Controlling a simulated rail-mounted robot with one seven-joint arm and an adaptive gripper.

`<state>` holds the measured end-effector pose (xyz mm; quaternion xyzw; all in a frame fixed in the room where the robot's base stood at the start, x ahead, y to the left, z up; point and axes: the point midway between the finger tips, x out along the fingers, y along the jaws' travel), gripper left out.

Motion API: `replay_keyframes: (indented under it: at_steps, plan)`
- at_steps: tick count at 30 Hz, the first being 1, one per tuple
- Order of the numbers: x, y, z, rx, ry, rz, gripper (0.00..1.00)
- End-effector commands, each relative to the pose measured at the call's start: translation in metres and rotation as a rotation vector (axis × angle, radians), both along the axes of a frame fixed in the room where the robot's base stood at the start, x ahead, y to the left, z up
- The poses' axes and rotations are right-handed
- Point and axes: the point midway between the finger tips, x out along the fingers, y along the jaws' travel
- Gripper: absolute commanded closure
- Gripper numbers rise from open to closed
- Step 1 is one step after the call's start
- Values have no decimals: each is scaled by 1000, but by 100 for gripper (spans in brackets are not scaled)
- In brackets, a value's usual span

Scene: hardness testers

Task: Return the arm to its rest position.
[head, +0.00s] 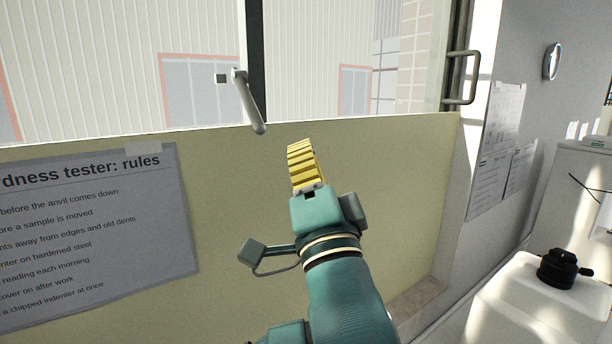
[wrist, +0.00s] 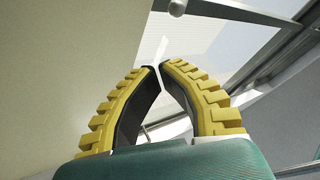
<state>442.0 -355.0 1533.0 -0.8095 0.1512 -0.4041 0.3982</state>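My arm rises in the middle of the head view, and my gripper (head: 300,147) points up in front of the cream-coloured panel below the window. Its ridged yellow fingers overlap in that view. In the wrist view my gripper (wrist: 160,66) has its two yellow fingers curving in, with the tips almost meeting and only a narrow gap between them. Nothing is held between the fingers.
A grey window handle (head: 248,100) hangs just up and left of my gripper. A rules sheet (head: 95,235) is on the panel at left. A white container with a black cap (head: 558,268) stands at lower right. A pull handle (head: 470,78) is at upper right.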

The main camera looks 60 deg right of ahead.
Motion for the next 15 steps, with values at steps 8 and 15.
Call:
replay_keyframes:
  at_steps: [8, 15]
  plan:
    - [-8, 10, -14, -1, -1, 0, 100]
    - [-8, 9, -13, -1, -1, 0, 100]
